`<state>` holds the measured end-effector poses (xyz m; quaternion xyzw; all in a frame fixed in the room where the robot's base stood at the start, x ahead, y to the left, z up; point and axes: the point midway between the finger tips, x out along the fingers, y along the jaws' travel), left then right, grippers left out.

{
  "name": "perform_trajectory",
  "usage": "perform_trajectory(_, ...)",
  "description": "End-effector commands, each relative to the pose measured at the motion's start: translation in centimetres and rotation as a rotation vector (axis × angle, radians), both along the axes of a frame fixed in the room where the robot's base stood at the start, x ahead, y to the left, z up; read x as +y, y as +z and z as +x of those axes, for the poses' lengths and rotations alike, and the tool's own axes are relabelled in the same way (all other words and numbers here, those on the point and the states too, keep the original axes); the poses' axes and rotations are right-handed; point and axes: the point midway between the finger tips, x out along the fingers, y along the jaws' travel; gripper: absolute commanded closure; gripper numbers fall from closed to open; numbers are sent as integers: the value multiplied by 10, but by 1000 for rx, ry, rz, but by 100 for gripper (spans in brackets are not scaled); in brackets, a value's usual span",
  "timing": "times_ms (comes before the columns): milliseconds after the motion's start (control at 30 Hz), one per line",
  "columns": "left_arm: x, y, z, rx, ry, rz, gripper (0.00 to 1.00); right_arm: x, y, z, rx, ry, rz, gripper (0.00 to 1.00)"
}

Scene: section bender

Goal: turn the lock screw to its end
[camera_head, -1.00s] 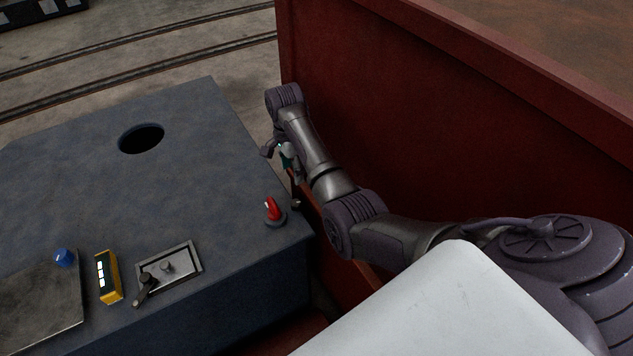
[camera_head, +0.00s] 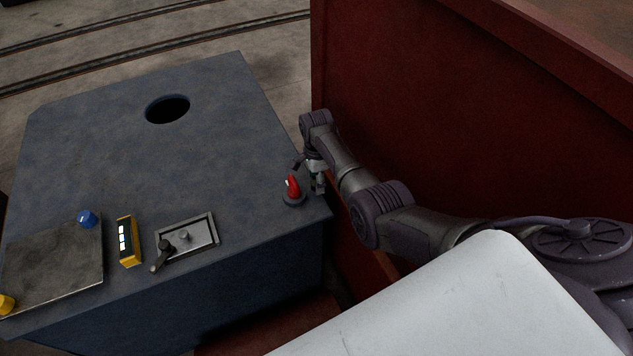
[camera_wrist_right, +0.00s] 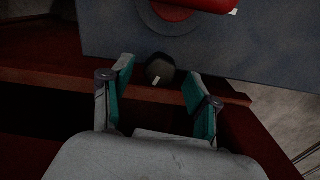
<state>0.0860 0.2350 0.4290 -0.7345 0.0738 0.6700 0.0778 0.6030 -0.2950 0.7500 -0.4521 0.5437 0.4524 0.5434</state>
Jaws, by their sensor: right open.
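A small dark round knob with a white mark, likely the lock screw (camera_wrist_right: 160,70), sticks out beside the edge of the blue-grey machine. In the right wrist view it lies between and just beyond the fingertips of my right gripper (camera_wrist_right: 158,88), which is open with teal pads either side. I cannot tell whether the pads touch it. In the head view my right gripper (camera_head: 318,180) is at the machine's right edge, beside the red knob (camera_head: 293,187), and the dark knob is hidden there. My left gripper is not in view.
The machine top (camera_head: 110,150) carries a round hole (camera_head: 167,109), a framed plate with a lever (camera_head: 187,238), a yellow display box (camera_head: 129,242) and a blue knob (camera_head: 87,219). A tall dark red wall (camera_head: 420,110) stands close behind my right arm. A red ledge (camera_wrist_right: 60,72) runs below the knob.

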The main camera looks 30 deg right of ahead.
Motion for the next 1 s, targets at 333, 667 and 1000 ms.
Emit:
perform_trajectory(333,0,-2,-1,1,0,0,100,0,-8,0,-1,0,0,40)
perform_trajectory(667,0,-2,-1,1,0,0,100,0,-8,0,0,0,0,85)
perform_trajectory(1000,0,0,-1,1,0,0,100,0,-7,0,0,-26,0,100)
